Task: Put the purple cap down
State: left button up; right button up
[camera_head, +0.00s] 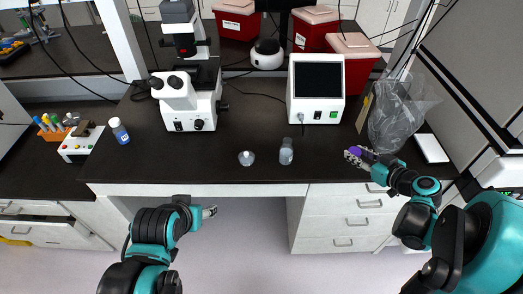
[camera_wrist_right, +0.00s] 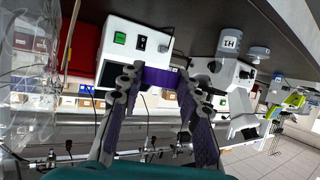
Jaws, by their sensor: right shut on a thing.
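My right gripper (camera_head: 358,156) is at the front right of the dark bench and is shut on the purple cap (camera_head: 354,150). In the right wrist view the purple cap (camera_wrist_right: 160,78) sits between the two fingertips, partly hidden by them. I cannot tell how far it is above the bench top. My left gripper (camera_head: 209,212) is in front of the bench's front edge, away from the objects; it is too small to tell whether it is open.
A clear bottle (camera_head: 286,152) and a small clear vessel (camera_head: 247,158) stand near the bench's front edge. A white device with a screen (camera_head: 317,90) is behind. A clear plastic bag (camera_head: 391,115) and a white pad (camera_head: 431,148) lie to the right. A microscope (camera_head: 190,100) stands left.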

jog(key=shift+w+a+f, duration=0.1)
jog(key=shift+a+f, duration=0.1)
jog(key=shift+f, duration=0.05)
jog(key=b, duration=0.4)
send_over(317, 167)
notch_tip(317, 167, down, 7)
jog(key=shift+a+r, duration=0.1)
notch_tip(317, 167, down, 4)
jog(key=shift+b, duration=0.85)
jog(key=shift+r, duration=0.1)
jog(key=shift+f+b, duration=0.6)
jog(key=shift+b, duration=0.05)
jog(key=o, duration=1.2)
